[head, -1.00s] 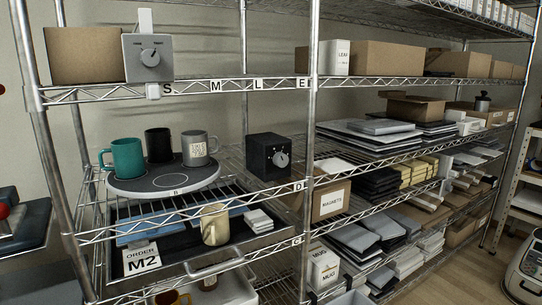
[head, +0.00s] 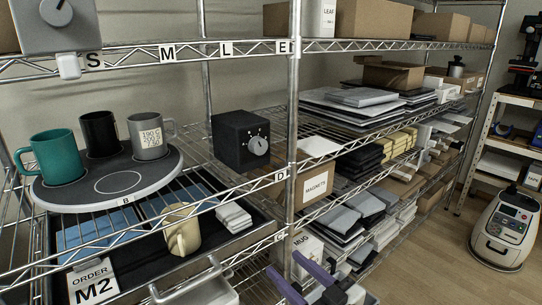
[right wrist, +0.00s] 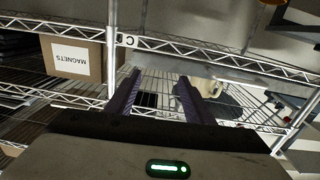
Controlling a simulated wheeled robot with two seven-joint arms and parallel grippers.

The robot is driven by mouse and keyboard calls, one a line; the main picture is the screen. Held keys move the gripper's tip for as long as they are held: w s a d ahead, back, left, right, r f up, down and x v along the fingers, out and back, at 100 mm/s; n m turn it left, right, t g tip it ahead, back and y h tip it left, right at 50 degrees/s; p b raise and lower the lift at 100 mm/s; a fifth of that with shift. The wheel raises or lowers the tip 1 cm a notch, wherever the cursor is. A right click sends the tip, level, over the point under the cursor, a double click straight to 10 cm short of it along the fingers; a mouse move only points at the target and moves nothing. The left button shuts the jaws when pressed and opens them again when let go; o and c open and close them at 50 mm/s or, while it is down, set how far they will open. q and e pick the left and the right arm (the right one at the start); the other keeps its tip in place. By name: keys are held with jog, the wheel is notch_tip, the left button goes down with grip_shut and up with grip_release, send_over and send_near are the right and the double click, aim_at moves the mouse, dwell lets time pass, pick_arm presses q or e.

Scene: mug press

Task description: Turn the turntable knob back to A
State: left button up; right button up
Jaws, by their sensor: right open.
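A black box (head: 238,140) stands on the shelf right of the turntable. Its front has a pale round knob (head: 258,145) with small marks around it, too small to read. The round grey turntable (head: 160,179) has the letter B at its front edge. It carries a teal mug (head: 56,156), a black mug (head: 99,133) and a grey mug (head: 150,137) with printing. My right gripper (head: 286,264) is open, its purple fingers low in front of the shelf, below and apart from the knob. Its fingers also show in the right wrist view (right wrist: 160,77). My left gripper is not in view.
A rack post (head: 294,120) stands just right of the black box. A grey unit with a dial (head: 56,12) hangs at upper left. Below the turntable are a cream mug (head: 182,230) and an ORDER M2 card (head: 94,284). A MAGNETS box (head: 316,184) sits right of the post.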

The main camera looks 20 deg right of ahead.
aim_at(262, 150)
jog(key=w+d+r+n+t+y, duration=0.1)
jog(key=w+r+t+y, duration=0.1)
jog(key=r, duration=0.7)
jog(key=w+d+r+n+t+y, duration=0.1)
jog(key=w+d+r, duration=0.1)
jog(key=r, duration=0.7)
jog(key=p+x, duration=0.1)
jog(key=x, duration=0.8)
jog(key=shift+a, duration=0.2)
jog(key=shift+w+a+r, duration=0.15)
jog(key=shift+w+a, duration=0.05)
jog(key=shift+w, duration=0.3)
jog(key=c, duration=1)
